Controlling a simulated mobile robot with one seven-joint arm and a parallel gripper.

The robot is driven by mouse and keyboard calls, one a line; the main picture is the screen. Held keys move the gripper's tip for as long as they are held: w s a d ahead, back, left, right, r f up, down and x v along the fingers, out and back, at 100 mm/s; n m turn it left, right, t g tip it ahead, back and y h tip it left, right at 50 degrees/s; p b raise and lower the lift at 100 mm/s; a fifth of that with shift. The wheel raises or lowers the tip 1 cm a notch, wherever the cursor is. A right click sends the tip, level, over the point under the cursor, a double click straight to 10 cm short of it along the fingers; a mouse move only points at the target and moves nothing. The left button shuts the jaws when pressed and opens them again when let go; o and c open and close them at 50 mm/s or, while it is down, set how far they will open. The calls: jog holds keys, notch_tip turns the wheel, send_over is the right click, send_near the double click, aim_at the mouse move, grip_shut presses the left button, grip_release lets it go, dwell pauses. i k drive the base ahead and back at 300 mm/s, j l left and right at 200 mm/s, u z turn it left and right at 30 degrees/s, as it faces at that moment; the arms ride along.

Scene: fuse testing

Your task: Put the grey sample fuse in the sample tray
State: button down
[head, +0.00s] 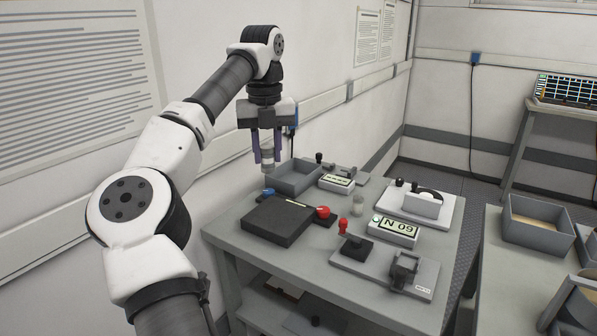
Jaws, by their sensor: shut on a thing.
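My gripper (266,148) hangs pointing down at the far left side of the table. Its fingers are shut on a small grey cylindrical fuse (267,160), which sticks out below the fingertips. A grey open tray (297,186) stands on the table just below and to the right of the fuse in the picture. No label on this tray can be read. The fuse appears above the table, near the tray's left edge. I cannot tell its exact height.
The table (225,232) also holds a dark flat box (277,222), a red knob (323,212), a display reading "N 09" (396,228), and a lever fixture (404,272). Another grey bin (540,222) stands on the right-hand table. The wall runs close behind my arm.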

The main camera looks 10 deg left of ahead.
aim_at(294, 182)
jog(key=i, duration=1.05)
